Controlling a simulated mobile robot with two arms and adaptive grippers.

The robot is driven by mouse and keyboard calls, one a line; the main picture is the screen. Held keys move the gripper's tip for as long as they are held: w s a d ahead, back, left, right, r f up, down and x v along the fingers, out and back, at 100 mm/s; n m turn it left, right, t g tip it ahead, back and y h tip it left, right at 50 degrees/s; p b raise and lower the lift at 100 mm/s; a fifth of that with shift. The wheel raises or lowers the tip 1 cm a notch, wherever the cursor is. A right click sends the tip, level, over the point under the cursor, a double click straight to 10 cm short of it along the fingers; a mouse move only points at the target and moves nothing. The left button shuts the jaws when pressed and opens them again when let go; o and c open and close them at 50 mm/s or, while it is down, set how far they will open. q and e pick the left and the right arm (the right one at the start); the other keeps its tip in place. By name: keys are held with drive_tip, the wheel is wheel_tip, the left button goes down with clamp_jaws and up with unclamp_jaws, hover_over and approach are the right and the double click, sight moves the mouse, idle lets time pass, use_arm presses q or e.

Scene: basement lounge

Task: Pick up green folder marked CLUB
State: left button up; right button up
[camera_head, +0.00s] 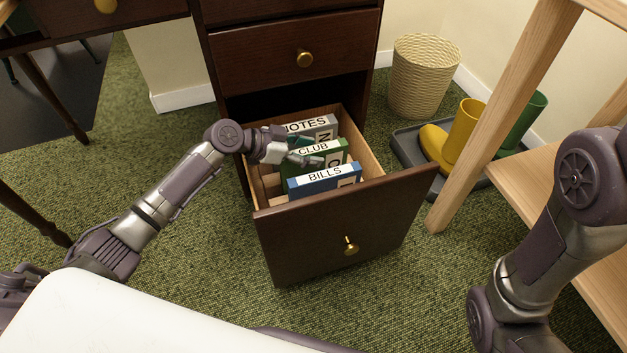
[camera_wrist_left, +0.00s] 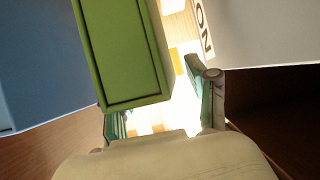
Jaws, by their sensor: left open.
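The green folder marked CLUB (camera_head: 330,149) stands upright in the open drawer, between the grey NOTES folder (camera_head: 325,124) and the blue BILLS folder (camera_head: 330,180). My left gripper (camera_head: 308,150) is open at the left end of the green folder and covers part of it. In the left wrist view the green folder (camera_wrist_left: 124,55) is close, its near end overlapping the left finger's side of the open jaws (camera_wrist_left: 160,110). A gap shows between it and the right finger. I cannot tell if either finger touches it. My right gripper is out of view.
The wooden drawer (camera_head: 335,231) is pulled out of a dark desk (camera_head: 291,50), its walls around the folders and my left gripper.

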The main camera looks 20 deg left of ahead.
use_arm(q)
clamp_jaws()
idle(0.3)
idle(0.3)
